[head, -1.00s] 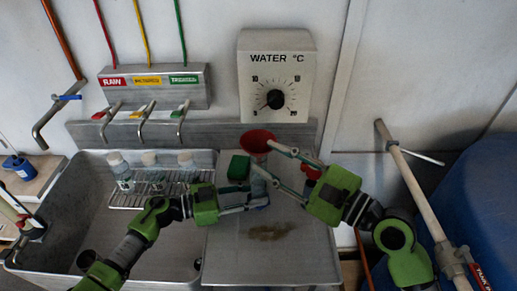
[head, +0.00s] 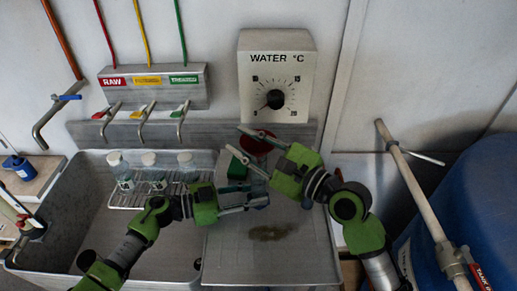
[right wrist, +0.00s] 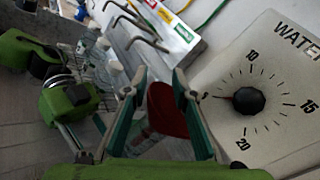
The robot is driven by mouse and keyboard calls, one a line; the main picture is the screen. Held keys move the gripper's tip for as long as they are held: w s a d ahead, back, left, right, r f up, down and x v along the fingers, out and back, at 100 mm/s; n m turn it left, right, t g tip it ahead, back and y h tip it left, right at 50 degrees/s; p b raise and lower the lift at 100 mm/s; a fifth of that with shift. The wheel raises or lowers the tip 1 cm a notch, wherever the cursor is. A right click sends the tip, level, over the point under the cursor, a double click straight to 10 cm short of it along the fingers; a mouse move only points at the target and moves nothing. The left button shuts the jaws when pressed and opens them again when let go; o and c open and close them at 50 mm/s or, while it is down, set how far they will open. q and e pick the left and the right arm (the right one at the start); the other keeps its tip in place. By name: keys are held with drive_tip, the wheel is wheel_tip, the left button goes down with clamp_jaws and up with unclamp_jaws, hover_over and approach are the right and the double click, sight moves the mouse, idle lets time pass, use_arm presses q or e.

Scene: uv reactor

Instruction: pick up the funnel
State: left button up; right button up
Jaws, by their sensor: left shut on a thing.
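The red funnel (head: 257,146) is at the back of the steel worktop, partly hidden behind my right gripper. In the right wrist view the funnel (right wrist: 166,110) shows between the two fingers. My right gripper (head: 236,140) is open, its fingers spread across the funnel's area; I cannot tell whether they touch it. It also shows in the right wrist view (right wrist: 158,84). My left gripper (head: 256,197) is lower, over the worktop, shut on a small clear bluish container that is mostly hidden by the fingers.
A green block (head: 237,170) is just beside the right gripper's lower finger. The water temperature dial (head: 275,99) is on the wall behind. Several capped bottles stand on a rack (head: 130,200) in the sink at left. The worktop's front (head: 270,262) is clear except for a brown stain.

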clamp_jaws()
drive_tip(key=shift+f, duration=0.1)
wheel_tip(320, 180, up, 10)
idle(1.1)
idle(0.3)
use_arm(q)
drive_tip(key=o, duration=0.9)
